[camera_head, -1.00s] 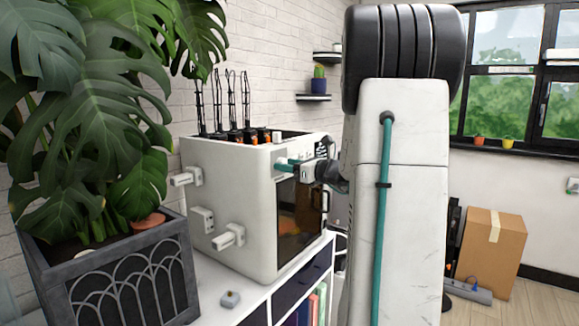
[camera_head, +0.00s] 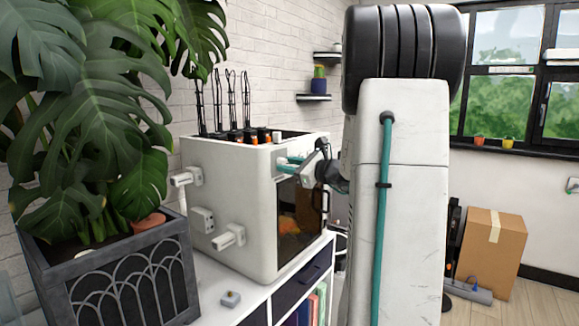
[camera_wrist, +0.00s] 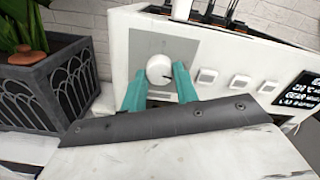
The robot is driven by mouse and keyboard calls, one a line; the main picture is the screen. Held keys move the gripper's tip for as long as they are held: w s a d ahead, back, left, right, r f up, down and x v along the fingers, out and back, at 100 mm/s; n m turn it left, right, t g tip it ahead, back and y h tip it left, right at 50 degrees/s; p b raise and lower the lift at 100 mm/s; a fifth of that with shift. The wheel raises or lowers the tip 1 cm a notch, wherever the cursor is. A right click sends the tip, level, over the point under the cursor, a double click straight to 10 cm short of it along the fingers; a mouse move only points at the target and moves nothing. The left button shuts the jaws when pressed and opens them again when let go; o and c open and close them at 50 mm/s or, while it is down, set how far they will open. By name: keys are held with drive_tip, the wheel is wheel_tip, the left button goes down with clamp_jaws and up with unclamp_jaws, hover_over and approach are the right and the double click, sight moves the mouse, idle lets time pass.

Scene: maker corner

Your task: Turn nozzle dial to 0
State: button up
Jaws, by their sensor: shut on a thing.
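The nozzle dial (camera_wrist: 159,70) is a round white knob on a grey panel (camera_wrist: 190,48) on the front of the white printer (camera_head: 232,170). In the wrist view my gripper (camera_wrist: 158,74) has its two teal fingers on either side of the dial, shut on it. A small dark mark shows on the dial face, but any numbers are too small to read. In the head view my gripper (camera_head: 291,162) is at the upper front of the printer, tilted, and the dial is hidden.
Several white square buttons (camera_wrist: 207,76) lie right of the dial, then a black display (camera_wrist: 299,91). A potted monstera in a dark planter (camera_head: 130,275) stands left of the printer. A small grey block (camera_head: 231,299) lies on the white shelf top.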

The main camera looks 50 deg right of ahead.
drive_tip(key=n, duration=0.4)
drive_tip(key=shift+n, duration=0.3)
drive_tip(key=n, duration=1)
drive_tip(key=shift+r, duration=0.1)
drive_tip(key=n, duration=0.4)
drive_tip(key=shift+n, duration=0.4)
drive_tip(key=o, duration=1)
drive_tip(key=shift+c, duration=0.2)
